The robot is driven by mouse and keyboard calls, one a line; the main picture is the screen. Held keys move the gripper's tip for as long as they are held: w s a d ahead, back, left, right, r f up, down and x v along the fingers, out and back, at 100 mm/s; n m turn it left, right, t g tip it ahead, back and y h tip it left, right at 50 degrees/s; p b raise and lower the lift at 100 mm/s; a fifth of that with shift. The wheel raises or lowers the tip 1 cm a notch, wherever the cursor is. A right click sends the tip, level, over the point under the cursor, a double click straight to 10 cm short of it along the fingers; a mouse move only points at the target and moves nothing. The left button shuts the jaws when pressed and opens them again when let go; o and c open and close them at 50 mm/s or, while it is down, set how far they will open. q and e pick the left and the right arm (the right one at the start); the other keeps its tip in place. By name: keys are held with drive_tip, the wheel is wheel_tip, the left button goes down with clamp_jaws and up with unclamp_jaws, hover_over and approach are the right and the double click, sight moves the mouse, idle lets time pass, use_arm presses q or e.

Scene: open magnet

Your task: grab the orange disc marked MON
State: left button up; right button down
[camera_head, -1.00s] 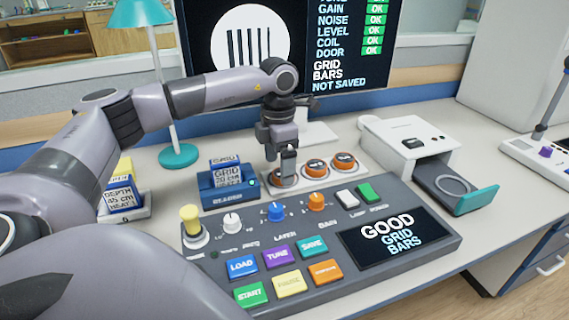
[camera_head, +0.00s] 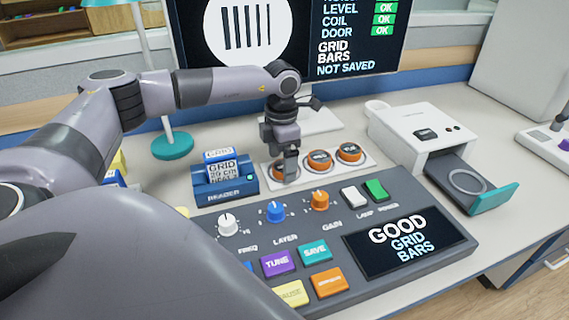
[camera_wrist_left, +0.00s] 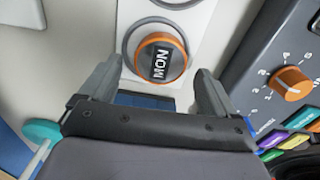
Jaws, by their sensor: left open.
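The orange disc marked MON (camera_wrist_left: 160,60) sits in a round seat on a white strip in the left wrist view. Its dark label reads sideways. My left gripper (camera_wrist_left: 158,78) is open, with one finger on each side of the disc's near part; I cannot tell whether they touch it. In the head view, my left gripper (camera_head: 291,176) points down at the leftmost disc on the white strip and partly hides it. Two more orange discs, a middle one (camera_head: 320,160) and a right one (camera_head: 349,152), sit beside it. My right gripper is not in view.
A blue reader (camera_head: 208,188) holding a GRID block stands left of the discs. The dark control console (camera_head: 335,225), with knobs and buttons, lies in front. A white machine (camera_head: 410,135) with an open drawer is at right. A teal lamp base (camera_head: 172,147) stands behind.

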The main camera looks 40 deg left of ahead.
use_arm(q)
drive_tip(key=shift+f, duration=0.65)
drive_tip(key=c, duration=1.2)
drive_tip(key=shift+o, duration=0.2)
